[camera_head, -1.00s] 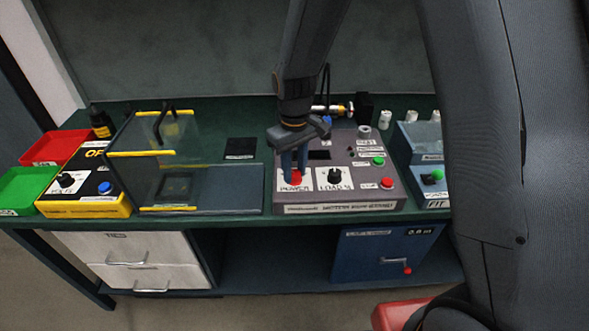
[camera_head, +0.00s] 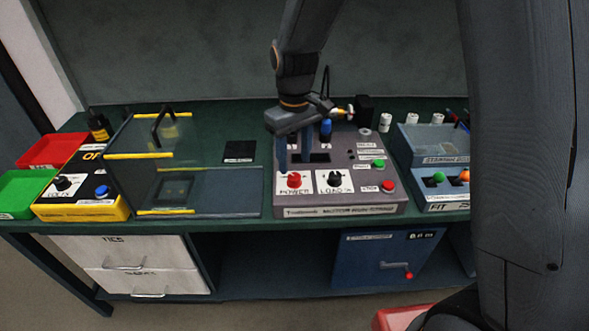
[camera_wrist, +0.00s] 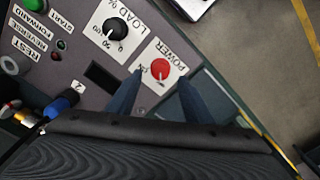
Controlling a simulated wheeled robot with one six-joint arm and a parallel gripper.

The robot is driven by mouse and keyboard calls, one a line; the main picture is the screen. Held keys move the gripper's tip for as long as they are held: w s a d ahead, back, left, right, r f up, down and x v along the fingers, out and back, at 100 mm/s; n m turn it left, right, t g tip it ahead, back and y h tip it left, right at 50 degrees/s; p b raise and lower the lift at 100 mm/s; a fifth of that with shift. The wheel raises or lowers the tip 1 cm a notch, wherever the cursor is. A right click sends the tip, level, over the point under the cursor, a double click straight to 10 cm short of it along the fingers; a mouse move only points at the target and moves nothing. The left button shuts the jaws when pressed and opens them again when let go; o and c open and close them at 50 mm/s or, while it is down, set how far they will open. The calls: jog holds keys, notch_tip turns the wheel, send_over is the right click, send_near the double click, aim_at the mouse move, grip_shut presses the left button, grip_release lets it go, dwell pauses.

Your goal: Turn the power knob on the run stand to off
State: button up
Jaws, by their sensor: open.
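The run stand (camera_head: 340,210) is a grey box on the green bench. Its red power knob (camera_head: 294,180) sits on a white plate marked POWER at the front left. The knob also shows in the wrist view (camera_wrist: 160,69), with a pale mark on its face toward the lower side in the picture. The small position labels beside it are too small to read surely. My gripper (camera_head: 294,166) is open and empty, pointing down just above and behind the knob. In the wrist view, my two fingertips (camera_wrist: 160,86) are apart, on either side below the knob, not visibly touching it.
The black LOAD knob (camera_head: 334,180) is right beside the power knob. Green (camera_head: 378,164) and red (camera_head: 388,186) buttons lie further right. A clear guard (camera_head: 150,165) with yellow edges stands to the left. A blue-grey FIT station (camera_head: 432,203) stands to the right.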

jog(key=shift+r, duration=1.3)
jog(key=s+d+m+t, duration=0.1)
jog(key=s+d+m, duration=0.5)
jog(key=s+d, duration=0.9)
jog(key=shift+s+f+m, duration=0.15)
jog(key=shift+f+m, duration=0.15)
jog(key=shift+f, duration=0.15)
